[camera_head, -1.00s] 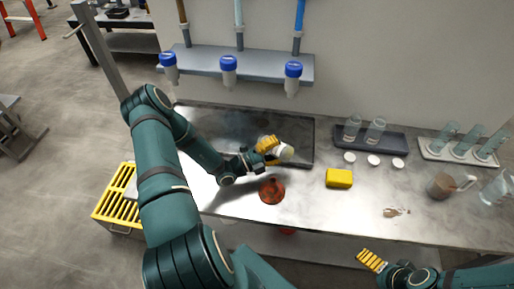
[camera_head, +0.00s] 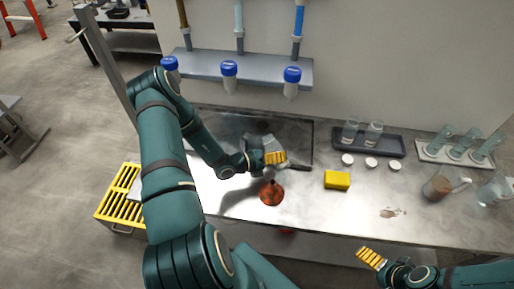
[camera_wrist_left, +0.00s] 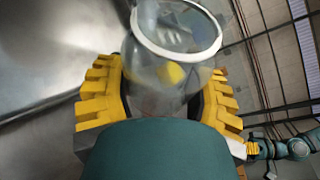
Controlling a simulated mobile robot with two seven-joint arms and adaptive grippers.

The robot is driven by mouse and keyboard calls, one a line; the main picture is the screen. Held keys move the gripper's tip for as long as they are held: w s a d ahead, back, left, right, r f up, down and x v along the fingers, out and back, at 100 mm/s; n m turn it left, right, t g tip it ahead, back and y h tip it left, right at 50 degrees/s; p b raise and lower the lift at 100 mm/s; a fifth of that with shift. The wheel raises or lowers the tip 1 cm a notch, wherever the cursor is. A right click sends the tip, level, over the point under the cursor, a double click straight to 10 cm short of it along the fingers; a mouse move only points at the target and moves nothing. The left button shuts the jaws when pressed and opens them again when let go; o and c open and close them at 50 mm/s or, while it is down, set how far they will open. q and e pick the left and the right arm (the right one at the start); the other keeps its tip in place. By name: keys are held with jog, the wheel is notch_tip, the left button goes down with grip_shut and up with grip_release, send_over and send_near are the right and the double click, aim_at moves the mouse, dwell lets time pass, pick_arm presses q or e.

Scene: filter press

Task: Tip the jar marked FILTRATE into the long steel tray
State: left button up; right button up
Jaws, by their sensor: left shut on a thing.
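My left gripper (camera_head: 275,158) is shut on a clear jar (camera_wrist_left: 178,62) with a white rim, seen between its yellow fingers in the left wrist view. In the head view the jar (camera_head: 262,143) is a pale grey shape, tilted, over the right part of the long steel tray (camera_head: 312,135). I cannot read any marking on it, nor tell whether liquid is leaving it. The tray lies along the back of the bench, partly hidden by my left arm. My right gripper (camera_head: 371,258) is low in front of the bench; its opening is unclear.
A reddish-brown flask (camera_head: 271,193) stands just in front of my left gripper. A yellow block (camera_head: 337,180) and white caps (camera_head: 371,162) lie to the right. A dark tray (camera_head: 395,144) holds jars behind them. Blue-capped bottles (camera_head: 229,69) hang above the tray.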

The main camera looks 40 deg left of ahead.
pick_arm(q)
jog(key=shift+a+r+m+g+y, duration=0.2)
jog(key=shift+m+g+y, duration=0.25)
jog(key=shift+m, duration=0.55)
jog(key=shift+d+m+y, duration=0.4)
jog(key=shift+m+y, duration=0.45)
jog(key=shift+m, duration=0.35)
jog(key=shift+w+d+f+m+y+b, duration=0.1)
jog(key=shift+f+m+y+b, duration=0.1)
jog(key=shift+m+y, duration=0.3)
jog(key=shift+w+f+m+y+b, duration=0.15)
jog(key=shift+m+y, duration=0.25)
jog(key=shift+m, duration=0.2)
jog(key=shift+s, duration=0.1)
